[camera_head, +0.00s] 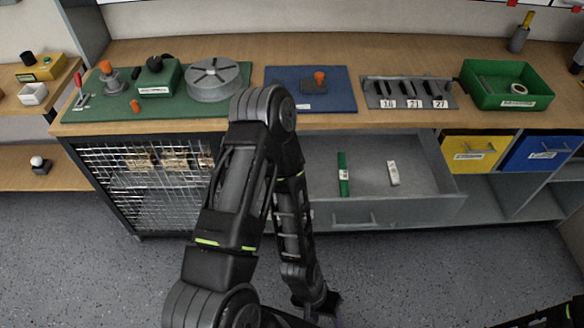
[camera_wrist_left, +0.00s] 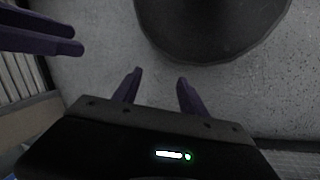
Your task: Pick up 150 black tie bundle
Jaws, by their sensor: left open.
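I cannot make out a black tie bundle in either view. An open grey drawer (camera_head: 420,208) under the bench holds a green strip-like bundle (camera_head: 343,180) with a white label and a small white piece (camera_head: 393,173). My left arm hides the drawer's left part. My left gripper (camera_head: 322,303) hangs low in front of the drawer, over the floor. In the left wrist view its two purple fingers (camera_wrist_left: 157,92) are apart with nothing between them. Two more purple fingers show at that view's upper left; I cannot tell whose they are.
On the bench (camera_head: 420,60) are a green board with a grey reel (camera_head: 213,80), a blue mat (camera_head: 335,98), a grey rack (camera_head: 408,92) with numbered labels and a green tray (camera_head: 506,85). A yellow bin (camera_head: 473,152) and a blue bin (camera_head: 540,150) sit right of the drawer.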

